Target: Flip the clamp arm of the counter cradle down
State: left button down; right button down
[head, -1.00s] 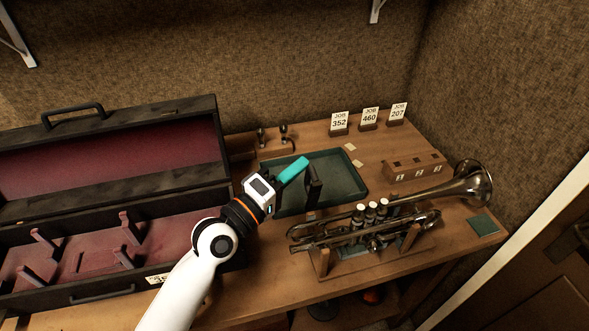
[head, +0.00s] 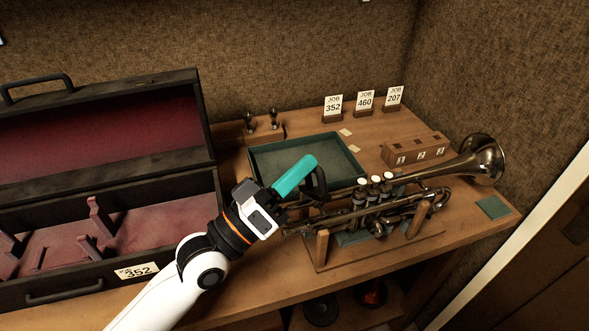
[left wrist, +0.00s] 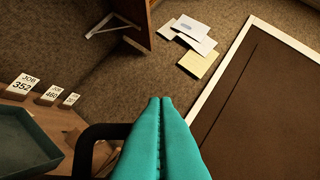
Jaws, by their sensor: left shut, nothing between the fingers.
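The brass trumpet (head: 440,181) lies across the wooden counter cradle (head: 322,249) at the right of the bench. The cradle's dark clamp arm (head: 320,184) stands raised at the cradle's left end, beside my fingers; its lower part is hard to make out. My left gripper (head: 309,162) has its teal fingers shut and empty, pointing up and right just left of the clamp arm. In the left wrist view the shut fingers (left wrist: 167,101) show with a dark curved bar (left wrist: 100,131), seemingly the clamp arm, close on their left. I cannot tell whether they touch. My right gripper is out of view.
An open case (head: 150,262) with red lining fills the left. A green tray (head: 262,178) lies behind my gripper. A numbered wooden block (head: 413,151) and job cards (head: 365,101) stand farther back. A green pad (head: 494,207) lies near the right edge.

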pick_arm(q)
jog(key=shift+s+d+f, duration=0.15)
jog(key=shift+s+f, duration=0.05)
jog(key=shift+s, duration=0.2)
jog(key=shift+s+d+f, duration=0.15)
jog(key=shift+s, duration=0.25)
jog(key=shift+s+f, duration=0.2)
jog(key=shift+f, duration=0.05)
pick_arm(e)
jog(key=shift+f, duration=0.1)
pick_arm(q)
jog(key=shift+d, duration=0.1)
